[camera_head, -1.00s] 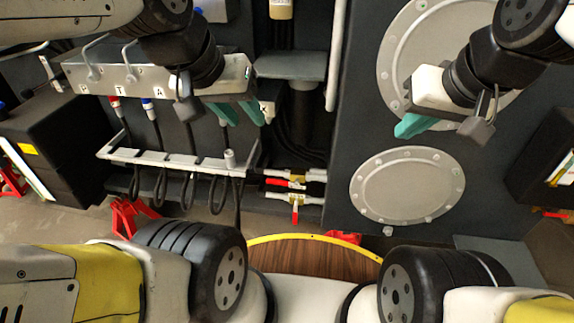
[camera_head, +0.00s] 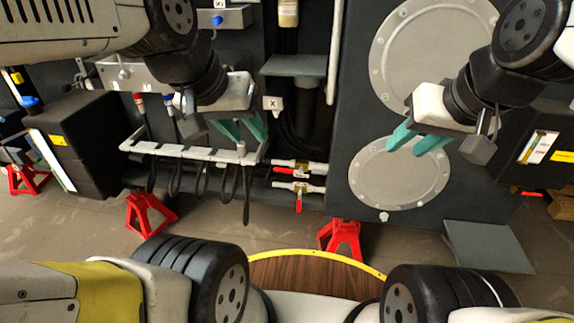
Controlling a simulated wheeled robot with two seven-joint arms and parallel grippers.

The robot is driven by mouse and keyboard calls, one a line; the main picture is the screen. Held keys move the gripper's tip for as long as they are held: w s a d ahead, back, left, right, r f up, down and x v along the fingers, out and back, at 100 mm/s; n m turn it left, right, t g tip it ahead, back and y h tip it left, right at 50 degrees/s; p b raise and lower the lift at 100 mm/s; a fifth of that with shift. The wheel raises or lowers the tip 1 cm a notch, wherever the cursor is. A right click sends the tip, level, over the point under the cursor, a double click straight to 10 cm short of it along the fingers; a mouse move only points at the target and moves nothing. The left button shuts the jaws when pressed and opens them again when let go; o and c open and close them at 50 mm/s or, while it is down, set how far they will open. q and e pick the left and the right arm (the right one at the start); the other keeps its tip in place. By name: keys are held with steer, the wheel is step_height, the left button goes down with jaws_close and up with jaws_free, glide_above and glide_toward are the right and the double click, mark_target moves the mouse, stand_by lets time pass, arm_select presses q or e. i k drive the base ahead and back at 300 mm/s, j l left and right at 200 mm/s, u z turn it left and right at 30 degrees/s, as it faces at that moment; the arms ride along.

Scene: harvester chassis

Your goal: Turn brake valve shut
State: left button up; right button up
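Two pipe valves with red lever handles sit on the low part of the dark chassis, centre of the head view. The upper valve (camera_head: 290,165) has its handle lying along the pipe. The lower valve (camera_head: 297,187) has its handle (camera_head: 298,205) hanging down, across the pipe. I cannot read which one is the brake valve. My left gripper (camera_head: 241,137) has teal fingers spread apart, empty, up and left of the valves in the picture. My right gripper (camera_head: 416,147) has its fingers apart and empty, in front of the round plates, right of the valves.
A pale rack (camera_head: 190,152) with hanging black hoses is left of the valves. Round grey plates (camera_head: 400,180) fill the panel at right. Red jack stands (camera_head: 342,240) (camera_head: 148,215) stand on the floor below. A grey shelf (camera_head: 295,66) sits above the valves.

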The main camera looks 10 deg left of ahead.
mark_target(276, 170)
steer(key=k+z, duration=0.1)
steer(key=z, duration=1.4)
steer(key=j, duration=0.45)
steer(key=k+j+z, duration=0.1)
steer(key=j, duration=0.4)
steer(key=k+j+z, duration=0.1)
steer(key=j, duration=0.35)
steer(key=k+j, duration=0.1)
steer(key=j, duration=0.35)
steer(key=k+j+z, duration=0.1)
steer(key=j, duration=0.4)
steer(key=k+j, duration=0.1)
steer(key=j, duration=0.35)
steer(key=k+j, duration=0.1)
steer(key=j, duration=0.4)
steer(key=k+j, duration=0.1)
steer(key=j, duration=0.4)
steer(key=k+j, duration=0.1)
steer(key=j, duration=0.45)
steer(key=z, duration=0.05)
